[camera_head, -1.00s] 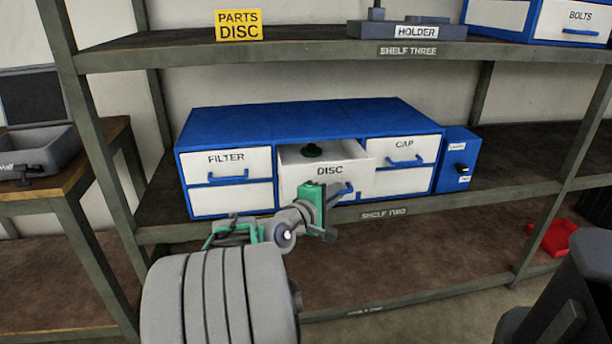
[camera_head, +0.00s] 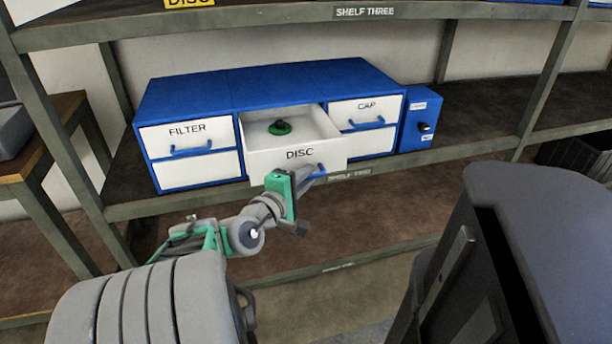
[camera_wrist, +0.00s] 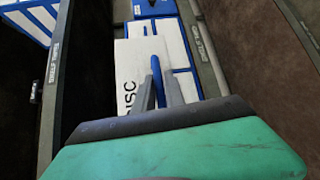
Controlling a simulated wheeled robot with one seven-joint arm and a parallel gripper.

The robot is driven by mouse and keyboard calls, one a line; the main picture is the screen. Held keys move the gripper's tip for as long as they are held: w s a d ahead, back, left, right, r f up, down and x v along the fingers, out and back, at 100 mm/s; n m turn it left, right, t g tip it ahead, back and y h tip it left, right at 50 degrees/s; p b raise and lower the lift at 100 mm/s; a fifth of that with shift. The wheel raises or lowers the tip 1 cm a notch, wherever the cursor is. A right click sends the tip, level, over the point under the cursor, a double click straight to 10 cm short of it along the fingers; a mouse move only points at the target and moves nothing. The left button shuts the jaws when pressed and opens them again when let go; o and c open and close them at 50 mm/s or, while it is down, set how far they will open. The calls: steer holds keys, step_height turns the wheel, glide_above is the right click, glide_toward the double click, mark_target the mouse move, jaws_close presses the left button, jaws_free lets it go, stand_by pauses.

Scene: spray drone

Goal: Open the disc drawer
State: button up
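The white disc drawer (camera_head: 265,162), labelled DISC, stands pulled well out of the middle of the blue cabinet (camera_head: 240,88). A green and black disc-shaped part (camera_head: 280,128) lies inside it. My gripper (camera_head: 304,176) is at the blue handle (camera_head: 320,168) on the drawer's front, partly hidden by my wrist in the head view. In the wrist view, the two grey fingers of my gripper (camera_wrist: 159,92) lie on either side of the blue handle (camera_wrist: 156,66), closed on it. The drawer front with its label (camera_wrist: 128,75) fills the space beside them.
The filter drawer (camera_head: 187,132) and cap drawer (camera_head: 365,110) are shut on either side. A small blue box with a black knob (camera_head: 417,118) stands right of the cabinet. A shelf post (camera_head: 545,80) rises at right. A wooden table (camera_head: 50,130) stands at left.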

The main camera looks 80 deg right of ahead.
steer(key=shift+o, duration=0.2)
steer(key=p+v, duration=0.1)
steer(key=v, duration=0.7)
steer(key=shift+d+p, duration=0.1)
steer(key=shift+p, duration=0.25)
steer(key=w+a+r+t+y+p, duration=0.25)
steer(key=w+a+p, duration=0.2)
steer(key=w, duration=0.25)
steer(key=w+a+r+m+t+y+p, duration=0.1)
steer(key=w+a+t+y+p, duration=0.15)
steer(key=w+p, duration=0.35)
steer(key=w+a+r+t+y+p, duration=0.2)
steer(key=w+a+t+p, duration=0.15)
steer(key=w, duration=0.45)
steer(key=w+a+r+n+t+y+p, duration=0.1)
steer(key=w+a+r+y+p, duration=0.15)
steer(key=a, duration=0.45)
steer(key=w+a+r+y+p, duration=0.2)
steer(key=w+a+p, duration=0.2)
steer(key=a, duration=0.2)
steer(key=a+r+n+y+p, duration=0.1)
steer(key=a+r+y+p, duration=0.1)
steer(key=a, duration=0.6)
steer(key=a+r+n+y+p, duration=0.1)
steer(key=a+r+p, duration=0.3)
steer(key=a, duration=0.5)
steer(key=shift+s+r+n+g+y, duration=0.15)
steer(key=shift+r+n+g+y, duration=0.25)
steer(key=shift+r, duration=0.3)
